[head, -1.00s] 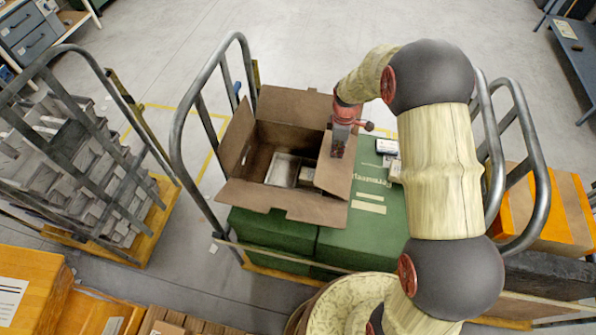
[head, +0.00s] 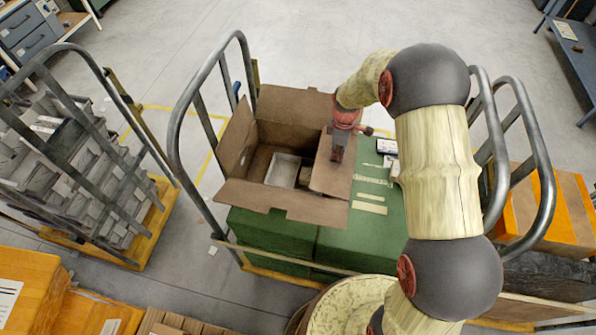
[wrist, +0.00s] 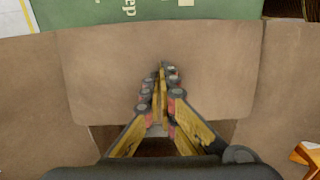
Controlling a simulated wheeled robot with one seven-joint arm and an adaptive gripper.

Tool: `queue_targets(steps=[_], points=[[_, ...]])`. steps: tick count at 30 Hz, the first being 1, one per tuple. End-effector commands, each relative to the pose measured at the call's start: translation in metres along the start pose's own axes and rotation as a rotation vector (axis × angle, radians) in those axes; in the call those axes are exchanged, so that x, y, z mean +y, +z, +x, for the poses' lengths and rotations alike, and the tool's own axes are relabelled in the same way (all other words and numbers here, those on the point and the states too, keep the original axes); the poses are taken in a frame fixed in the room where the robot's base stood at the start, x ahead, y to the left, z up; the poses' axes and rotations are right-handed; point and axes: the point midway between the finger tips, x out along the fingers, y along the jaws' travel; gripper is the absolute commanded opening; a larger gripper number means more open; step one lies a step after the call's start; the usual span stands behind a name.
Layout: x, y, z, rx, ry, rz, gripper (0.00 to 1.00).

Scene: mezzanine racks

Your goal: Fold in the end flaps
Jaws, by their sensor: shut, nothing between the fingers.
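An open brown cardboard box (head: 262,133) sits on green cases on a cart. Its far flap (head: 295,104), left flap (head: 236,138) and near flap (head: 283,203) stand open, leaning outward. The right end flap (head: 331,178) extends partly over the opening. My gripper (head: 337,158) is shut and empty, pointing down at this right flap. In the wrist view, the shut fingertips (wrist: 162,68) lie over the middle of the flap (wrist: 100,75); I cannot tell whether they touch it. Inside the box is a pale tray-like item (head: 283,169), partly hidden beside the flap.
The green cases (head: 350,240) extend right of the box, with small labelled items (head: 387,147) on top. The cart's metal handles rise at the left (head: 186,110) and right (head: 540,150). A cart with grey bins (head: 75,150) stands left. Open floor lies beyond.

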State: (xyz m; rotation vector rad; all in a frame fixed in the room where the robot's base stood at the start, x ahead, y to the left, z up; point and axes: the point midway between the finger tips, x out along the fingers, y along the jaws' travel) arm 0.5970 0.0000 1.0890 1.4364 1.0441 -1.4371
Motion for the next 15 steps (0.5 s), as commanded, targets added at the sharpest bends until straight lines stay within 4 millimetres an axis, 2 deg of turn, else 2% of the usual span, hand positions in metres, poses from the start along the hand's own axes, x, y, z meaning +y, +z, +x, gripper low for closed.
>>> queue_targets(steps=[15], points=[[0.0, 0.0, 0.015, 0.0, -0.001, 0.0, 0.0]])
